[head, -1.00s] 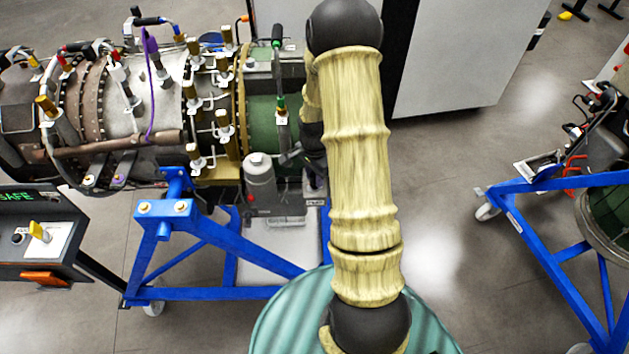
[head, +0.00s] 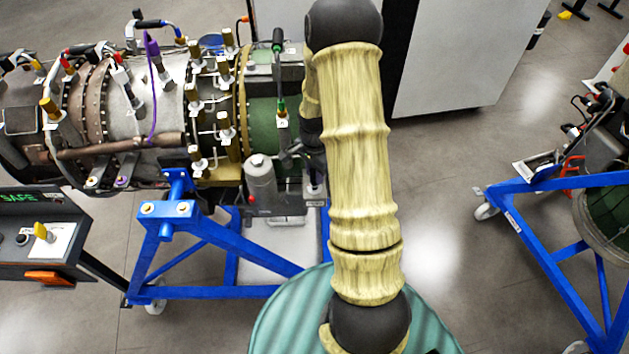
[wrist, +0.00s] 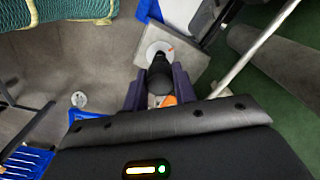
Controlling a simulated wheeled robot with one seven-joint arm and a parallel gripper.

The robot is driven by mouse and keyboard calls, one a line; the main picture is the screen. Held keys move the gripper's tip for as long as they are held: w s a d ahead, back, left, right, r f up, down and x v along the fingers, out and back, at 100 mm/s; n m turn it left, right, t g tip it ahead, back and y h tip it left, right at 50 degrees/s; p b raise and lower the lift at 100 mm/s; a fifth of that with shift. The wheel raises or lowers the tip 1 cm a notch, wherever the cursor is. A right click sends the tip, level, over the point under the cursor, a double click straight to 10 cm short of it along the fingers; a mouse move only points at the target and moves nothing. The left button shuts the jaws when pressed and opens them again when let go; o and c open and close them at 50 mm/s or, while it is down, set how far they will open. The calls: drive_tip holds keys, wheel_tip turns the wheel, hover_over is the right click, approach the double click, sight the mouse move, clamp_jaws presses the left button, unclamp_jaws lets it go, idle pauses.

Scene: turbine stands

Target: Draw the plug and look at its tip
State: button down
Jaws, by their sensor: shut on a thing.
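In the wrist view my gripper (wrist: 159,92) has its two dark purple fingers closed on either side of a black, round-ended plug (wrist: 160,72). The plug's tip is not clearly visible. An orange patch (wrist: 168,101) shows between the fingers. In the head view my gripper (head: 314,186) is small and mostly hidden by my arm, just right of a grey cylinder (head: 260,184) under the engine's green section (head: 264,124).
The engine (head: 118,100) sits on a blue stand (head: 222,291). A panel reading SAFE (head: 40,250) with a yellow switch stands at left. A white cabinet (head: 450,60) is behind. Another blue stand (head: 540,245) is at right, with open floor between it and my arm.

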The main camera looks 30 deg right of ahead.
drive_tip(key=shift+r+p, duration=1.15)
drive_tip(key=shift+r, duration=0.6)
